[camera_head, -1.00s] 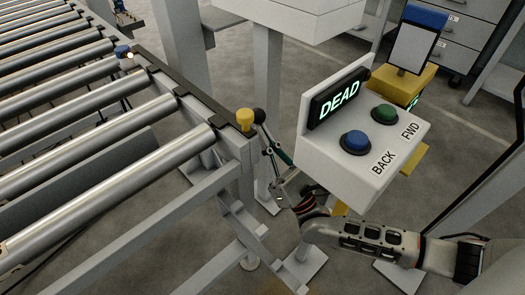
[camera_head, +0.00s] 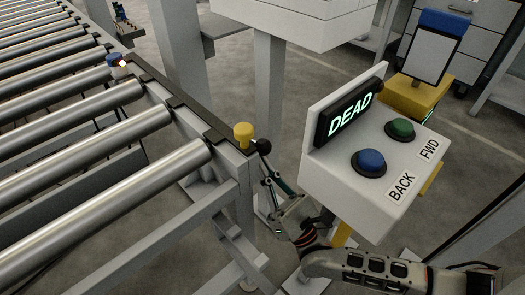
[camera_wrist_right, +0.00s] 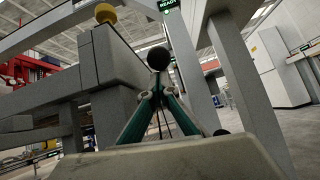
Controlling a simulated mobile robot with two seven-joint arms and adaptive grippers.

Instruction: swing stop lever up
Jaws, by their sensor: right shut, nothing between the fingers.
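A black ball knob (camera_head: 264,146), seemingly the end of the stop lever, is beside the conveyor's end post, just right of a yellow knob (camera_head: 243,135). It also shows in the right wrist view (camera_wrist_right: 158,58), near the top of the fingers. The lever's shaft is mostly hidden. My right gripper (camera_head: 268,172) is just below the black ball, with its fingers pointing up. In the right wrist view its teal-sided fingers (camera_wrist_right: 157,95) meet at the tips, shut and empty. I cannot tell whether they touch the lever. My left gripper is not in view.
A white control box (camera_head: 335,180) reading DEAD, with blue and green buttons, stands close right of my gripper. The roller conveyor (camera_head: 110,150) fills the left. A yellow stand (camera_head: 415,92) with a blank panel is behind the box.

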